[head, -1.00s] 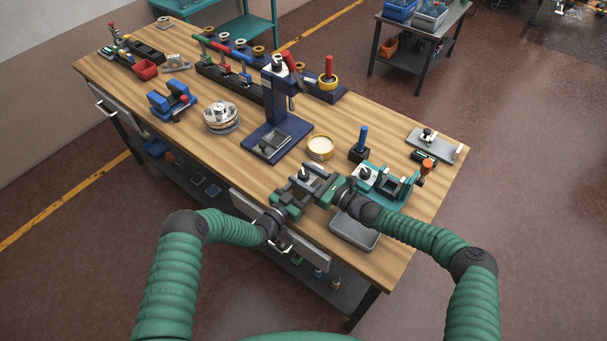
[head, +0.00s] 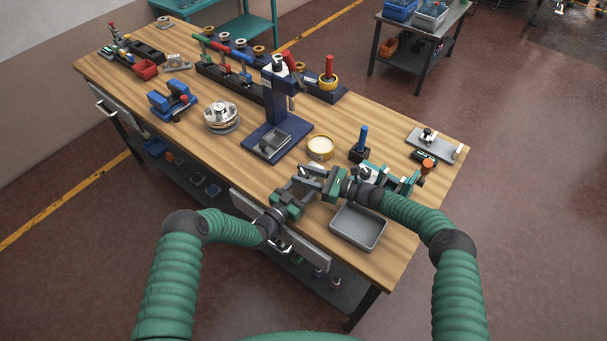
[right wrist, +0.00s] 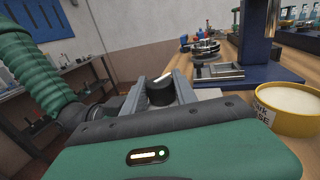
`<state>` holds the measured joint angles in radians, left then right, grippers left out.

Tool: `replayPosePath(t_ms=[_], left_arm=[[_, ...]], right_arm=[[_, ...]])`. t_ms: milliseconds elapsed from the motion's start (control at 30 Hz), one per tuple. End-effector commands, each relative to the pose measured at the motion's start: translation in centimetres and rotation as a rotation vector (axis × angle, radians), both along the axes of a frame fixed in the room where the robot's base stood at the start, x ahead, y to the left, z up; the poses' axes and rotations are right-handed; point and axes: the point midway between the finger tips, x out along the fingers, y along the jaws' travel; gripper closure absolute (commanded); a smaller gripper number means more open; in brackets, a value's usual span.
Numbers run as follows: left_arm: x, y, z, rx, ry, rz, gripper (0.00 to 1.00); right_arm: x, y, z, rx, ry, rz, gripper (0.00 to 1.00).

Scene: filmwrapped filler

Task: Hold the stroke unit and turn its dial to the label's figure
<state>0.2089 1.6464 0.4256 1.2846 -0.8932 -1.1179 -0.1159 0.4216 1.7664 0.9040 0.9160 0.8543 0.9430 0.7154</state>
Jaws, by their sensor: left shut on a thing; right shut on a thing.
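A black round dial (right wrist: 160,92) with a pale mark on top sits between the two grey fingers of my right gripper (right wrist: 162,86) in the right wrist view. In the head view my right gripper (head: 314,174) is shut on it above the bench's front part. My left gripper (head: 294,192) meets it from the lower left and is shut on the stroke unit. The unit's body is small and mostly hidden by the grippers. I cannot read the label's figure or the dial's setting.
An empty grey tray (head: 358,228) lies at the bench's front edge. A teal fixture (head: 398,180) stands to the right, partly behind my right arm. A yellow tub (head: 321,148) and a dark blue press (head: 277,122) stand behind the grippers. Bare wood (head: 235,160) shows to the left.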

Motion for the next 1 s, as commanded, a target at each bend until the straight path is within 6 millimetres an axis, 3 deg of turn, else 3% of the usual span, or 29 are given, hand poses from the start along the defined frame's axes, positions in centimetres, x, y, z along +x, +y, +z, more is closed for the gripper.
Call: replayPosePath(t_ms=[267,300,433,767,867,1000], left_arm=[[-0.1,0.0,-0.1,0.002,0.002,-0.001,0.96],[-0.1,0.0,-0.2,0.002,0.002,-0.001,0.96],[-0.1,0.0,-0.1,0.002,0.002,-0.001,0.96],[-0.1,0.0,-0.1,0.002,0.003,0.000,0.96],[-0.1,0.0,-0.1,0.002,0.003,0.000,0.96],[-0.1,0.1,-0.1,0.002,0.003,0.000,0.96]], right_arm=[[0.2,-0.3,-0.1,-0.007,-0.001,-0.004,1.00],[0.2,-0.4,-0.1,-0.007,-0.001,-0.004,0.62],[0.1,-0.3,-0.1,-0.006,-0.001,-0.003,0.45],[0.0,-0.4,0.0,-0.003,-0.001,-0.001,0.44],[-0.4,-1.6,-0.1,-0.003,0.000,-0.002,0.44],[-1.5,-4.7,-0.1,-0.003,0.000,-0.004,0.44]])
